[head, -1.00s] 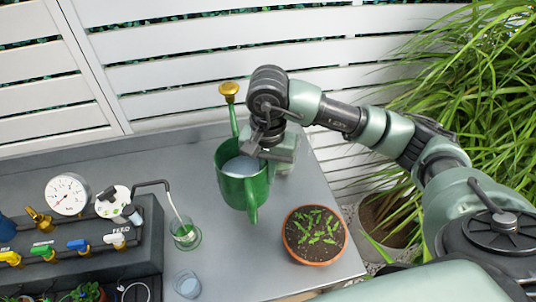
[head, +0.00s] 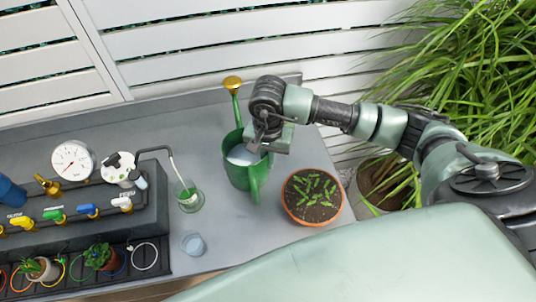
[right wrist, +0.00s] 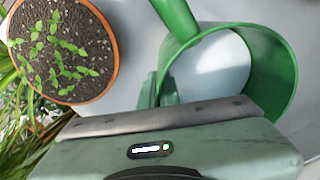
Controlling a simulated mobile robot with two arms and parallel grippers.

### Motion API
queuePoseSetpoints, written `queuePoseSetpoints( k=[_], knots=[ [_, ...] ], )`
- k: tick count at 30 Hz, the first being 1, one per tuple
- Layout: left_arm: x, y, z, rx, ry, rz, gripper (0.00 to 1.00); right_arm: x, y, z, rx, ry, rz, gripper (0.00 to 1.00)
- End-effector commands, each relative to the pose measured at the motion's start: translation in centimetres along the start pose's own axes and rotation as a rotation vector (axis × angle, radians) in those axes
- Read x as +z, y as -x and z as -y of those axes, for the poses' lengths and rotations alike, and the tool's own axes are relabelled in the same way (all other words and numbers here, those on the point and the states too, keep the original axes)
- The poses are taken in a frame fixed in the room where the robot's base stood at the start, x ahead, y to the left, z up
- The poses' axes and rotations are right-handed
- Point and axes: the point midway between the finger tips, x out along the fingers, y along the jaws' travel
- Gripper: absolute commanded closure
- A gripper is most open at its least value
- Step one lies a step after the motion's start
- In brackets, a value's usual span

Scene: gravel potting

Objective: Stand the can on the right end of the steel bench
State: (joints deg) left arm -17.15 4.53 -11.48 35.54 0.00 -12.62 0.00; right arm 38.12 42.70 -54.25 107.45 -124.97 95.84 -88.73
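The can is a green watering can (head: 240,176) with a brass rose (head: 233,83) on its spout and pale water inside. It is upright over the right part of the steel bench (head: 215,240). My right gripper (head: 262,146) is at the can's right rim, shut on its wall. In the right wrist view the can (right wrist: 273,75) opens toward the camera, with the fingers (right wrist: 157,90) at its edge. I cannot tell whether its base touches the bench. My left gripper is not in view.
A terracotta pot of seedlings (head: 290,205) stands close right of the can, near the bench's right edge. A glass with green liquid (head: 190,198) and a clear cup (head: 193,244) are to the left. A valve manifold (head: 140,205) fills the left. A slatted fence (head: 200,45) stands behind.

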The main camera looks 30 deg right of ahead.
Motion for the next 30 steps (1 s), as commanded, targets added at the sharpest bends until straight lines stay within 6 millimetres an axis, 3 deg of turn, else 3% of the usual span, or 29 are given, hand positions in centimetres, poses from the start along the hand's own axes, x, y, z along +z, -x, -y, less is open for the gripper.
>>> queuePoseSetpoints(
  k=[8,11,12,24,30],
  knots=[
    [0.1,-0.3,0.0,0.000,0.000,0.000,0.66,-0.1,0.1,0.3,-0.010,0.000,-0.004,1.00],
    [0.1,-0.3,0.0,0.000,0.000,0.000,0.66,0.0,-0.2,0.0,0.001,-0.001,0.000,0.78],
    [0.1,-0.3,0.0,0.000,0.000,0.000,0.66,0.0,-0.2,0.0,0.001,-0.001,0.000,0.76],
    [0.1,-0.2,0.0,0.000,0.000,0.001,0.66,-0.1,0.3,0.1,-0.001,-0.001,-0.001,0.76],
    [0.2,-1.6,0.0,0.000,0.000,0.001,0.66,-0.1,3.8,0.2,-0.006,0.000,-0.005,0.76]
  ],
)
